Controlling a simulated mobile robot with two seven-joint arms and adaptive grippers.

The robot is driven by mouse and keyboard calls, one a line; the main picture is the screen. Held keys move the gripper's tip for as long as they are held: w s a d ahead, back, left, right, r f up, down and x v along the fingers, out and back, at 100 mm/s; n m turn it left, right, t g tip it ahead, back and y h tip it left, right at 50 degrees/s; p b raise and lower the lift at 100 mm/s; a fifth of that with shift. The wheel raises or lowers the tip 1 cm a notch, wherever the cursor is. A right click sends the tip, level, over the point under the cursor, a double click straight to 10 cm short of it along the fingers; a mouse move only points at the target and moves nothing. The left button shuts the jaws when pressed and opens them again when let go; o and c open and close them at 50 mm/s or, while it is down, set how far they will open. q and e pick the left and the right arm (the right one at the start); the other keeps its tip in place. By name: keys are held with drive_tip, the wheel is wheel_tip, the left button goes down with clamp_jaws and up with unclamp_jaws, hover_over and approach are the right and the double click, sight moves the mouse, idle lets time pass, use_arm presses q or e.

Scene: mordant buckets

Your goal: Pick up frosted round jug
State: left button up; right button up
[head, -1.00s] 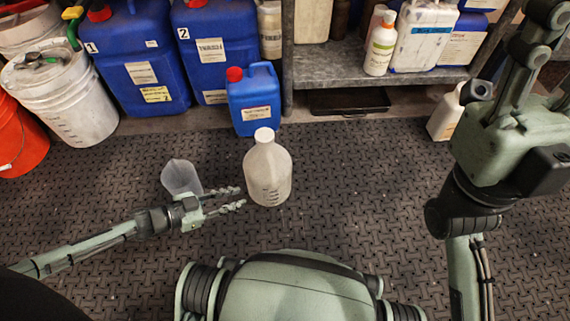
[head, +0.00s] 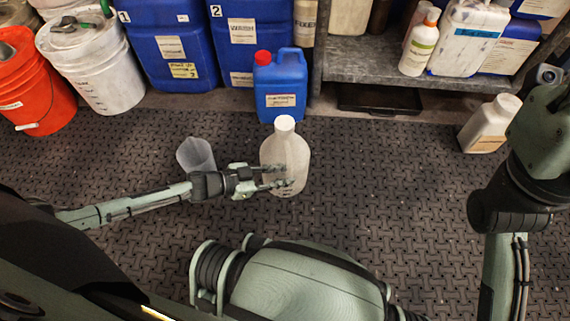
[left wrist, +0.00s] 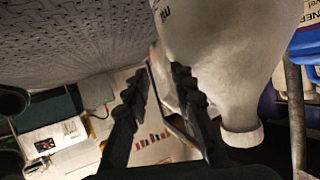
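The frosted round jug (head: 285,150), pale and translucent with a white cap, stands upright on the dark patterned mat. My left gripper (head: 278,177) is open, and its two fingers overlap the lower front of the jug in the head view. In the left wrist view the jug (left wrist: 222,50) appears upside down, right of and beyond the open fingers (left wrist: 162,90). The right finger overlaps the jug's edge. I cannot tell whether a finger touches it. My right arm is at the right edge of the head view; its gripper is not in sight.
A clear beaker (head: 196,155) stands on the mat just left of the jug, close behind my left wrist. A small blue canister (head: 280,100) with a red cap stands behind the jug. A grey shelf (head: 400,62) is at the back right.

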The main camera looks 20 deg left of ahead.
use_arm(q)
clamp_jaws()
drive_tip(key=shift+w+r, duration=0.1)
drive_tip(key=shift+r, duration=0.15)
idle(0.4)
